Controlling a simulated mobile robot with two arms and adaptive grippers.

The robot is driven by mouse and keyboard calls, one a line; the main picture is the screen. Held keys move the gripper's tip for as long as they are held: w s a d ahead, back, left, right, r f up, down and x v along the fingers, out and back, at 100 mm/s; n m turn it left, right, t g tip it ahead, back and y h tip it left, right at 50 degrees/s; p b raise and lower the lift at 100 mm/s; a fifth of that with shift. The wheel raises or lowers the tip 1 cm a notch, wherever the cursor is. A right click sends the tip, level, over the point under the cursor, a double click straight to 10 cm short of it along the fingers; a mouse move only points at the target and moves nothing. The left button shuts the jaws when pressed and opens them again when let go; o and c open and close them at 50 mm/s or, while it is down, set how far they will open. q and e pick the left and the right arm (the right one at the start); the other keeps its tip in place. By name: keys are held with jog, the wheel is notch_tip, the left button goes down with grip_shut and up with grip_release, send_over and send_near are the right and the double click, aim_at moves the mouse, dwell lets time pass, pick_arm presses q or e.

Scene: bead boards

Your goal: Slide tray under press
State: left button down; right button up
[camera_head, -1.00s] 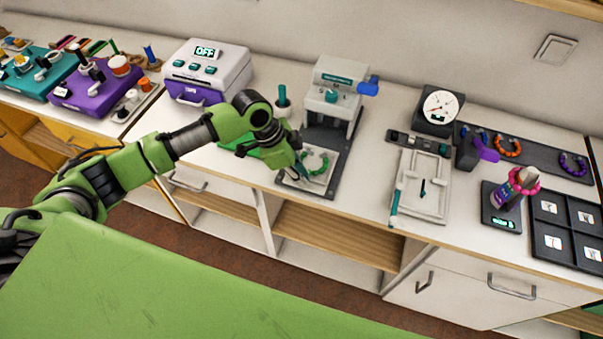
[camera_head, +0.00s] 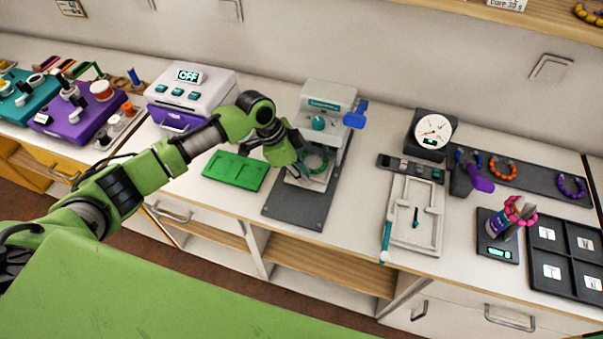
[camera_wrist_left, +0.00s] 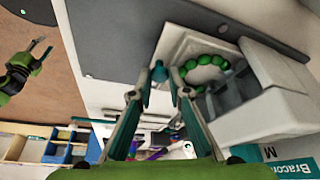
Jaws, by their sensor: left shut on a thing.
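The press (camera_head: 326,97) is white with a teal knob and a blue lever, standing at the back of a dark grey base plate (camera_head: 295,208). A small white tray (camera_head: 318,184) holding a green bead bracelet (camera_head: 315,162) lies on the plate at the press's front opening. The tray (camera_wrist_left: 170,45) also shows in the left wrist view, with its teal knob (camera_wrist_left: 158,73) between my fingers. My left gripper (camera_head: 298,172) is shut on the tray at that knob. My right gripper (camera_wrist_left: 43,46) shows small at the left of the wrist view, fingers apart and empty.
A green board (camera_head: 235,170) lies left of the plate. A white machine reading OFF (camera_head: 190,95) stands behind it. Right are a white jig (camera_head: 415,215), a dial gauge (camera_head: 432,130) and a scale (camera_head: 497,236). The plate's front half is bare.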

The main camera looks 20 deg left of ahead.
pick_arm(q)
jog(key=shift+w, duration=0.25)
jog(key=shift+r, duration=0.15)
jog(key=c, duration=1.9)
grip_release()
jog(key=v, duration=1.1)
jog(key=shift+a+r, duration=0.2)
jog(key=shift+r, duration=0.15)
pick_arm(e)
jog(key=shift+r, duration=0.1)
